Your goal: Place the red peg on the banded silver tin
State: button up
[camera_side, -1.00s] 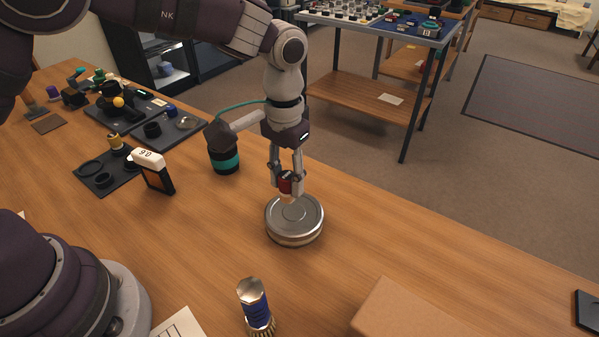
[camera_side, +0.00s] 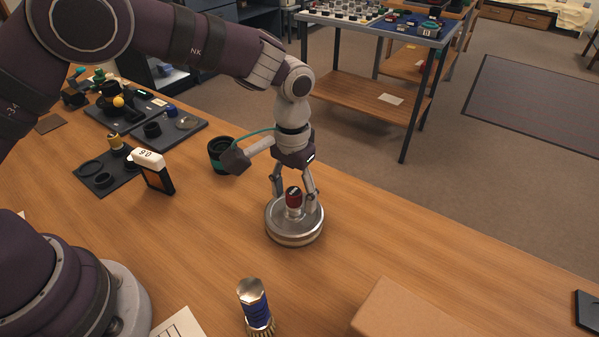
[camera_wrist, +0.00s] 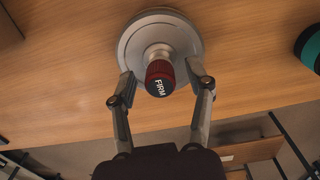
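The red peg (camera_side: 294,197) stands upright on the lid of the banded silver tin (camera_side: 290,238). It has a dark red cap and a pale lower part. In the wrist view the peg's cap (camera_wrist: 160,78) shows the word FIRM, and the tin (camera_wrist: 130,48) lies beneath it. My gripper (camera_side: 295,206) is open, with one finger on each side of the peg. In the wrist view my gripper's fingers (camera_wrist: 158,84) are spread, with visible gaps between them and the cap.
A black cup with a teal band (camera_side: 219,153) stands behind the tin. A blue-handled brush (camera_side: 254,302) and a cardboard box (camera_side: 405,312) are in front. The table right of the tin is clear.

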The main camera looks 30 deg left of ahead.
aim_at(293, 191)
notch_tip(293, 191, up, 12)
jog(key=s+a+r+t, duration=0.2)
jog(key=s+a+r, duration=0.3)
jog(key=a+r, duration=0.1)
jog(key=s+a+f+t, duration=0.2)
jog(key=s+a, duration=0.4)
jog(key=s, duration=0.3)
jog(key=shift+f+t, duration=0.15)
jog(key=shift+t, duration=0.65)
